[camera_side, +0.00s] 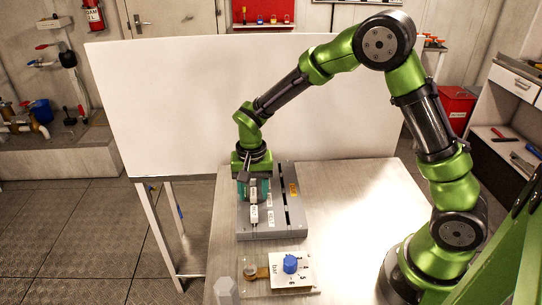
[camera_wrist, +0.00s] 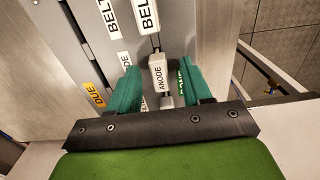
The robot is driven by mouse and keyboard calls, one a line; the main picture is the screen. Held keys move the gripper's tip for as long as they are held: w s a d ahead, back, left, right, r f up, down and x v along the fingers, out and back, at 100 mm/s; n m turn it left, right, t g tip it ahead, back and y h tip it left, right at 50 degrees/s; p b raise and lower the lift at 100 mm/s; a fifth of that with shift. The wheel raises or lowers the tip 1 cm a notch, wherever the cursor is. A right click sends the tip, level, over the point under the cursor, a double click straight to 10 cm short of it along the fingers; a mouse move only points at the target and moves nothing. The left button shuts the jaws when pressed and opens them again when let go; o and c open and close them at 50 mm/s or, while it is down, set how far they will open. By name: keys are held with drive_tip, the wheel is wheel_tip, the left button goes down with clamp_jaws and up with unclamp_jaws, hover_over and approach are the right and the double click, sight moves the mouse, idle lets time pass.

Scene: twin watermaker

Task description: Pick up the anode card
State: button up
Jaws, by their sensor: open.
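The anode card, a pale tab lettered ANODE (camera_wrist: 158,78), stands in a slot of a grey rack (camera_wrist: 75,35) in the wrist view. My gripper (camera_wrist: 158,70) is open, with one teal finger on each side of this tab. I see gaps between the fingers and the tab, so it is not gripped. In the side view my gripper (camera_side: 253,187) points down over the left part of the rack (camera_side: 288,222). The lower part of the card is hidden in the rack.
A white tab lettered BELT (camera_wrist: 146,14) stands just beyond the anode card. The rack bears a yellow DUE label (camera_wrist: 94,94) and a green label partly behind the right finger. A panel with a blue knob (camera_side: 290,263) lies in front of the rack. The table's right side (camera_side: 350,210) is clear.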

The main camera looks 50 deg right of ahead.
clamp_jaws()
drive_tip(key=shift+r, duration=0.1)
idle(0.3)
